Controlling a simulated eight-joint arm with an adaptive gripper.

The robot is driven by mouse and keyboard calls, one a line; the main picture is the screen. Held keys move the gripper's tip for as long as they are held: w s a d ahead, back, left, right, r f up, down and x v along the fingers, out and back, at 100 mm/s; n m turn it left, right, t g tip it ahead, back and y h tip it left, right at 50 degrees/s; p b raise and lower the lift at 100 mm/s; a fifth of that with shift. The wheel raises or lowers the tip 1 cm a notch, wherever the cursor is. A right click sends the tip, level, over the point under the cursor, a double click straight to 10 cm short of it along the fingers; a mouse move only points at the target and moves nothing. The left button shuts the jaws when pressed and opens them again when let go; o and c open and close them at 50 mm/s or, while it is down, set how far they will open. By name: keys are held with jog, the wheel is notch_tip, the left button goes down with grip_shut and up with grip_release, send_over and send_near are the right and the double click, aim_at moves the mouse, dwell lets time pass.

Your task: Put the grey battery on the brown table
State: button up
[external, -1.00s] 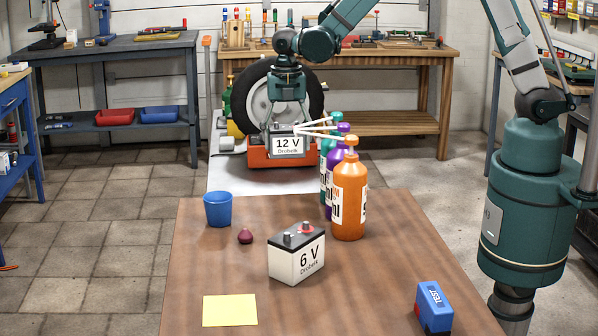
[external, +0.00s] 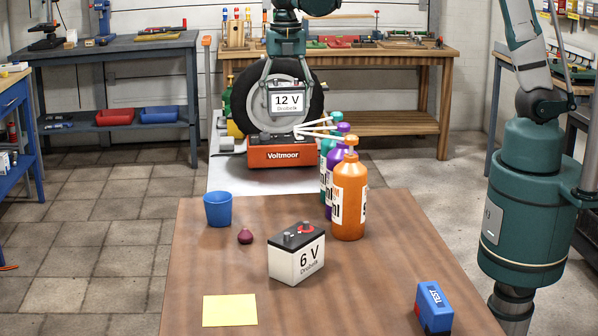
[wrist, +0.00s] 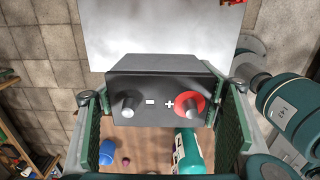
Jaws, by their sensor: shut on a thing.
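The grey battery, labelled 12 V (external: 287,100), is held upright between the two fingers of my gripper (external: 287,84). It hangs in the air above the orange Voltmoor box, clear of it. In the wrist view the battery's dark grey top (wrist: 150,82) shows a minus post and a red-ringed plus post, with a green finger pad on each side. The brown table (external: 360,285) is in the foreground of the external view, nearer the camera than my gripper.
On the brown table stand a 6 V battery (external: 296,255), an orange bottle (external: 349,200) with other bottles behind, a blue cup (external: 217,209), an onion-like item (external: 245,236), yellow paper (external: 229,310) and a blue tester (external: 434,306). The Voltmoor box (external: 270,156) sits on a white surface.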

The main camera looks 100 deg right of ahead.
jog(key=w+a+n+p, duration=0.1)
jog(key=w+a+n, duration=0.1)
jog(key=w+a, duration=0.65)
jog(key=w+a+n+p, duration=0.1)
jog(key=w+a, duration=0.2)
jog(key=a, duration=1.1)
jog(key=w+a+n+p, duration=0.1)
jog(key=w+a+n, duration=0.1)
jog(key=w+a, duration=0.65)
jog(key=s+a+n+p, duration=0.1)
jog(key=s+a+n, duration=0.1)
jog(key=a, duration=2)
jog(key=s+a+n+p, duration=0.1)
jog(key=s+a+n, duration=0.1)
jog(key=a, duration=2)
jog(key=shift+s+a+f, duration=0.1)
jog(key=shift+f, duration=2.45)
jog(key=shift+f, duration=0.2)
jog(key=shift+f+b, duration=0.4)
jog(key=shift+f, duration=2.6)
